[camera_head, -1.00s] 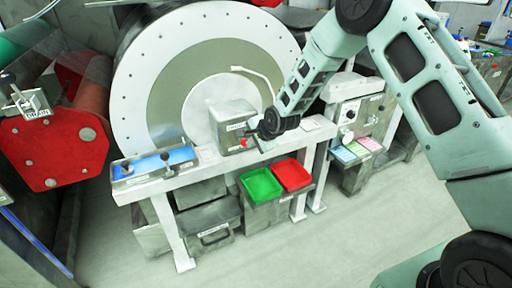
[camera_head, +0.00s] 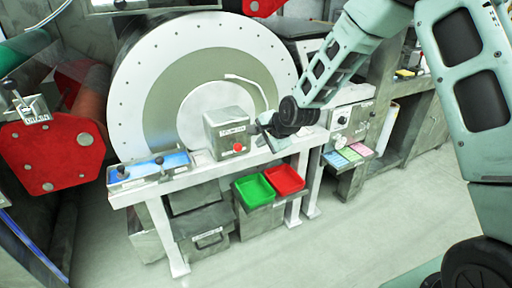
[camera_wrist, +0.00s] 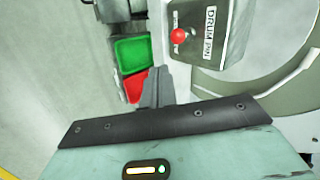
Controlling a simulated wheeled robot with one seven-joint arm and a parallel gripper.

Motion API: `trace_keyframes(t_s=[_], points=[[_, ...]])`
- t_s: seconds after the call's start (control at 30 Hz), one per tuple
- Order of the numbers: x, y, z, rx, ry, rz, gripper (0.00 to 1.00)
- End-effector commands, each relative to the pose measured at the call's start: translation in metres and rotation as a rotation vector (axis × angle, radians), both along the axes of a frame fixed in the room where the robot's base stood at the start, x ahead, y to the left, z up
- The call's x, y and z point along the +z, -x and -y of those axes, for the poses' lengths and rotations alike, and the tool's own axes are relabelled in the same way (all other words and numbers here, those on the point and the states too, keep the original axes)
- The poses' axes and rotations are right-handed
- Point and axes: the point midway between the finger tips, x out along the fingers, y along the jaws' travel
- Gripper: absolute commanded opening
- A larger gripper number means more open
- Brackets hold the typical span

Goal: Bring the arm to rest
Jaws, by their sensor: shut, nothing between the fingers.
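My gripper (camera_head: 265,139) is above the right part of the white bench, just right of the grey box with a red button (camera_head: 240,147). It looks shut and empty. In the wrist view my gripper (camera_wrist: 158,88) points toward the gap between the trays and the grey box. My arm reaches in from the upper right, bent, and hides part of the bench's right end.
The white bench (camera_head: 165,187) carries a blue panel with levers (camera_head: 150,168). A green tray (camera_head: 254,190) and a red tray (camera_head: 285,180) sit below its front. The large drum (camera_head: 130,90) stands behind. Clear floor (camera_head: 330,235) lies in front.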

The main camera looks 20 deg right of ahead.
Motion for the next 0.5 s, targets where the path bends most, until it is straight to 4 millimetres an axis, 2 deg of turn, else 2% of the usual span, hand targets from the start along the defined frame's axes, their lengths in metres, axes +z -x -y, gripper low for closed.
trace_keyframes(t_s=[0.2,0.5], points=[[0.0115,0.0101,0.0035,0.0,0.0,-0.001,0.0],[0.0122,0.0105,0.0037,0.0,0.0,-0.001,0.0]])
